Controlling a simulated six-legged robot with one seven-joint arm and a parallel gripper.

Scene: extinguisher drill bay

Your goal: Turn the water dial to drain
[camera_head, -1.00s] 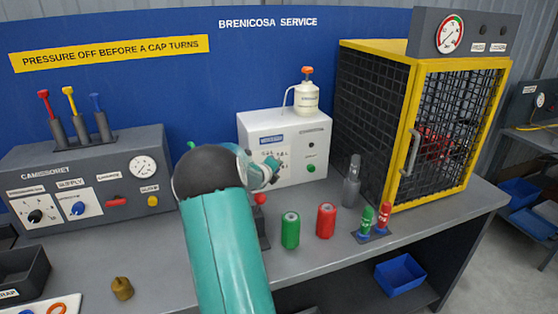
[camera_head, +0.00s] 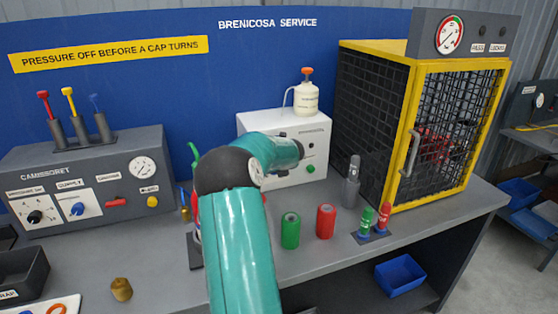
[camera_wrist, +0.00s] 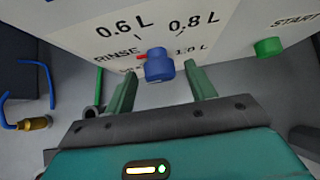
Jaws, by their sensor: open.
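The water dial (camera_wrist: 159,66) is a blue knob on the white box's face in the wrist view, with labels 0.6 L, 0.8 L, 1.0 L and RINSE around it. A red mark shows at its left side, toward RINSE. Another label lower left of the knob is partly hidden and I cannot read it. My gripper (camera_wrist: 160,76) is open, its two green fingers on either side of the knob; I cannot tell if they touch it. In the head view the white box (camera_head: 318,140) stands behind my arm, which hides the dial and my gripper.
A green START button (camera_wrist: 268,47) is right of the dial. A white bottle (camera_head: 306,98) with an orange top stands on the box. Green (camera_head: 290,231) and red (camera_head: 326,221) cylinders stand in front. The yellow-framed cage (camera_head: 408,130) is to the right, the grey control panel (camera_head: 90,180) left.

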